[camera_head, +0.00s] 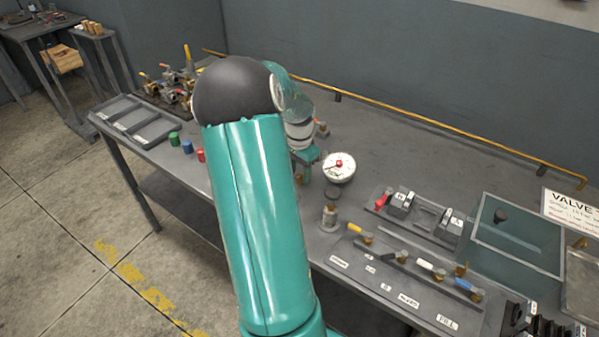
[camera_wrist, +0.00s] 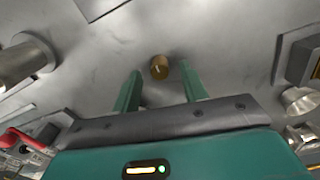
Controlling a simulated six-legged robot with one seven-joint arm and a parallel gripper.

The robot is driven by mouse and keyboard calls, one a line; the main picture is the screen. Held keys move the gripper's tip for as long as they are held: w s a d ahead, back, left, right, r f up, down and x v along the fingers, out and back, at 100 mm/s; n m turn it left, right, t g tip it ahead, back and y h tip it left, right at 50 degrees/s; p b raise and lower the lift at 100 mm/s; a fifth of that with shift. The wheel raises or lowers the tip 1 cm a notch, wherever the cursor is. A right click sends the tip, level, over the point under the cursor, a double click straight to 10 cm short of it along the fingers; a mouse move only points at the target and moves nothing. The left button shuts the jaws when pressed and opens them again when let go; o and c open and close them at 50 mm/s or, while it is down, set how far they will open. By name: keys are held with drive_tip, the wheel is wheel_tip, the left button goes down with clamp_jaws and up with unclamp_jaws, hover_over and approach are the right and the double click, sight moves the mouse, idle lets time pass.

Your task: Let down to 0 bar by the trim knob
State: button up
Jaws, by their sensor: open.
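A small brass knob (camera_wrist: 159,67) shows in the wrist view, between and just beyond my fingertips; I take it for the trim knob. My gripper (camera_wrist: 161,76) is open, with one green finger on each side of the knob and a visible gap to each. I cannot tell how far the tips are from it in depth. In the head view a round white gauge (camera_head: 339,168) with a red mark at its centre stands on the bench, right beside my gripper. Its reading is too small to tell. My arm hides part of the bench there.
On the grey bench (camera_head: 420,190), a metal fitting (camera_head: 329,217) stands in front of the gauge. A row of colour-handled valves (camera_head: 410,262), a switch block (camera_head: 415,213) and a clear-sided box (camera_head: 515,235) are to the right. Small coloured cylinders (camera_head: 187,146) and a tray (camera_head: 135,120) are left.

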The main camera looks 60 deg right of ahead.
sight(299, 175)
wheel_tip(299, 175, up, 13)
idle(0.3)
idle(0.5)
drive_tip(key=w+a+r+n+t, duration=0.1)
drive_tip(key=w+a+r+n, duration=0.2)
drive_tip(key=a, duration=0.5)
drive_tip(key=w+a+r+n+t, duration=0.15)
drive_tip(key=w+a+n, duration=0.25)
drive_tip(key=a, duration=0.5)
drive_tip(key=w+a+r+n, duration=0.3)
drive_tip(key=w+a, duration=0.1)
drive_tip(key=a, duration=0.4)
drive_tip(key=s+a+n+t, duration=0.1)
drive_tip(key=a+n, duration=0.3)
drive_tip(key=a, duration=0.4)
drive_tip(key=s+a+n+t, duration=0.1)
drive_tip(key=s+a+n, duration=0.2)
drive_tip(key=a, duration=0.5)
drive_tip(key=s+a+n+t, duration=0.1)
drive_tip(key=s+a+n, duration=0.2)
drive_tip(key=a, duration=0.5)
drive_tip(key=shift+n, duration=0.9)
